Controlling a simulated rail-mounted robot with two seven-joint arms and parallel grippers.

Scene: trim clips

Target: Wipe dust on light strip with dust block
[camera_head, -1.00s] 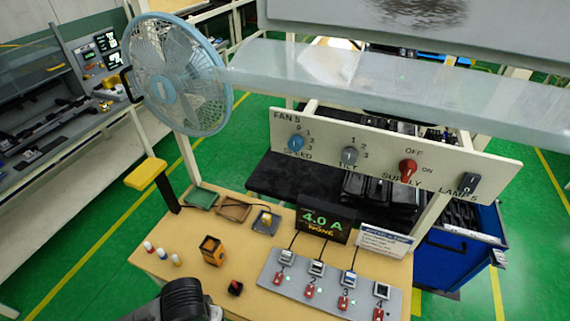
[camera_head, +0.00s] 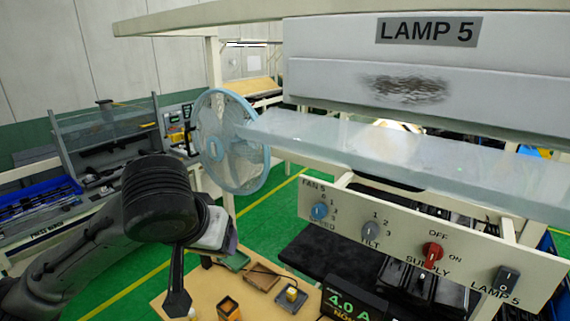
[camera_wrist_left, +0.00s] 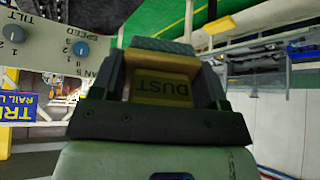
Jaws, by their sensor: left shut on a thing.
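The white light strip labelled LAMP 5 (camera_head: 430,30) spans the upper right of the head view. A dark, streaky dust patch (camera_head: 405,90) lies on its lower front face. My left gripper (camera_head: 178,300) is at the lower left of the head view, apart from the strip and well below and left of the dust. In the left wrist view my left gripper (camera_wrist_left: 163,78) is shut on the dust block (camera_wrist_left: 165,63). The block is yellow with a grey-green pad at its far end, and its DUST label reads upside down. The block is not clearly visible in the head view. My right gripper is not in view.
A pale translucent shelf (camera_head: 400,160) runs below the strip. A knob panel (camera_head: 400,240) is below that. A blue fan (camera_head: 230,140) stands between my left arm and the strip. The wooden bench (camera_head: 240,268) carries small items and a 4.0 A display (camera_head: 350,302).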

